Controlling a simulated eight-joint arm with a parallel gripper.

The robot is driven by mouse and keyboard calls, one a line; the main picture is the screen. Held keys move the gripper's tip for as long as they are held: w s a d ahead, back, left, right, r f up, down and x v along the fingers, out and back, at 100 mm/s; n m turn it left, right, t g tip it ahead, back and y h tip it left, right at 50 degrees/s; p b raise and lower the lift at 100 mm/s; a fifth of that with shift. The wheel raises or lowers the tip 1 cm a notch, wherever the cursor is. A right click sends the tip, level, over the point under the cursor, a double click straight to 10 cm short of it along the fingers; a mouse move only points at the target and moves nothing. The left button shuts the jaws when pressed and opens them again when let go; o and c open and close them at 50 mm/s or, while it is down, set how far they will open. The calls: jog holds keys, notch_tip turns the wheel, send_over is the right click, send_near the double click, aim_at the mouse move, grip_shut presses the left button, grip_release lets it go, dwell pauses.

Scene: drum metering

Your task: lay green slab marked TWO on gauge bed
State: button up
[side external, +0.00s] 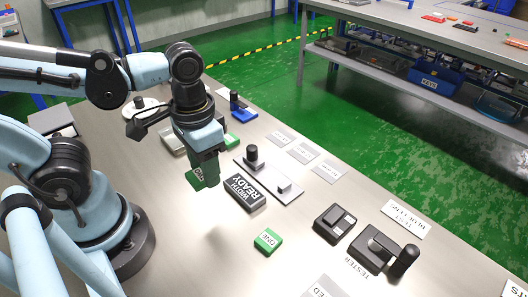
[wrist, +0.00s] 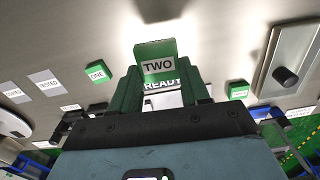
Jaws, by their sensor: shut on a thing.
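My gripper (side external: 207,168) is shut on the green slab marked TWO (side external: 193,180) and holds it above the table, left of the black WIDTH READY block. In the wrist view, the slab (wrist: 156,50) sits between the two green fingers, its white TWO label facing the camera. The gauge bed appears to be the grey plate (side external: 292,194) with a black knob and a small raised block, to the right of my gripper. In the wrist view this plate (wrist: 300,45) is at the upper right. The slab is apart from it.
The WIDTH READY block (side external: 245,194) stands beside the plate. A green slab marked ONE (side external: 268,240) lies in front, and another green slab (side external: 232,140) lies behind. A black box (side external: 334,223) and a tester (side external: 380,250) stand to the right. White labels line the far edge.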

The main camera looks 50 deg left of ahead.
jog(key=w+a+f, duration=0.1)
jog(key=a+f, duration=0.1)
jog(key=a, duration=0.1)
jog(key=w+a+f, duration=0.1)
jog(key=a, duration=0.2)
jog(key=w+a+f, duration=0.1)
jog(key=a+f, duration=0.1)
jog(key=a, duration=0.1)
jog(key=shift+w+f, duration=0.2)
jog(key=shift+f, duration=1.95)
jog(key=shift+f, duration=0.25)
jog(key=o, duration=1)
jog(key=shift+r, duration=0.2)
jog(key=shift+w+r, duration=0.1)
jog(key=shift+r, duration=5.75)
jog(key=shift+o, duration=0.6)
jog(key=w+d+r+t, duration=0.1)
jog(key=w+d+t, duration=0.3)
jog(key=t, duration=0.3)
jog(key=shift+w+d+r+n, duration=0.15)
jog(key=shift+w+r+n, duration=0.2)
jog(key=shift+w, duration=0.35)
